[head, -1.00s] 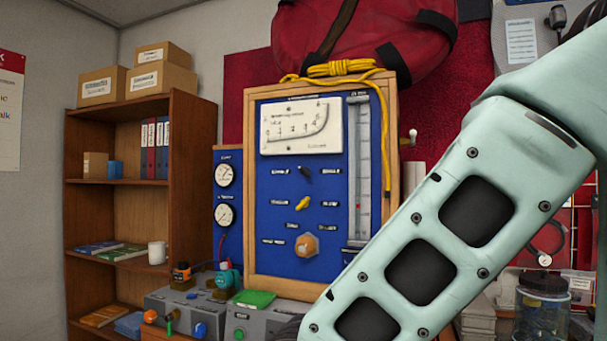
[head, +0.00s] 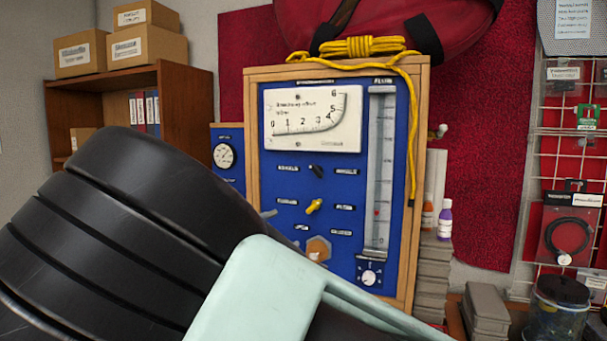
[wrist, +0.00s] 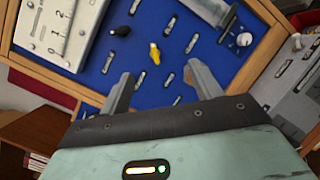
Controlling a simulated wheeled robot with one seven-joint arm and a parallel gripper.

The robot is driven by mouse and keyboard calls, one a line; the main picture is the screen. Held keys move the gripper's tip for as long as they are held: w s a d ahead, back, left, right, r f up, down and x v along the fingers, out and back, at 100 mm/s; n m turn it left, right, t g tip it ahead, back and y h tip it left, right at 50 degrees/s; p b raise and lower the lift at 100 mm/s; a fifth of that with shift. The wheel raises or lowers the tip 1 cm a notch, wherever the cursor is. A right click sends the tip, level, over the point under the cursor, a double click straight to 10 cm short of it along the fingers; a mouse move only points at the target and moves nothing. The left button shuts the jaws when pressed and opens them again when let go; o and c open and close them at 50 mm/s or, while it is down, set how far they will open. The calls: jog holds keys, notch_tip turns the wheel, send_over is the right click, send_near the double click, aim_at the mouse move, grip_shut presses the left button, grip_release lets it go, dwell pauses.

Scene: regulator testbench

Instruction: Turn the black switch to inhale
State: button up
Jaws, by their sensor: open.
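The black switch (head: 316,170) is on the upper middle of the blue panel (head: 278,232), below the white gauge. A small label sits on each side of it, too blurred to read surely. The switch lies tilted, and I cannot tell which label it points to. A yellow switch (head: 314,206) is just below it. In the wrist view the black switch (wrist: 140,32) and yellow switch (wrist: 154,54) lie beyond my fingertips. My gripper (wrist: 158,74) is open and empty, its fingers apart in front of the panel. In the head view my arm hides most of it.
An orange knob (head: 318,249) is lower on the panel, partly hidden by my arm. A flow tube (head: 380,170) and white dial (head: 369,277) are at the right. Yellow rope (head: 410,140) hangs over the wooden frame. A shelf (head: 185,105) stands left.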

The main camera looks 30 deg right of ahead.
notch_tip(320, 180, up, 5)
jog(key=w+a+t+h, duration=0.1)
jog(key=w+a+t, duration=0.1)
jog(key=p, duration=0.7)
send_near(314, 173)
jog(key=x, duration=0.7)
jog(key=shift+r, duration=0.1)
jog(key=shift+w+d+n, duration=0.3)
jog(key=shift+w+d, duration=0.05)
jog(key=shift+d, duration=0.4)
jog(key=c, duration=1)
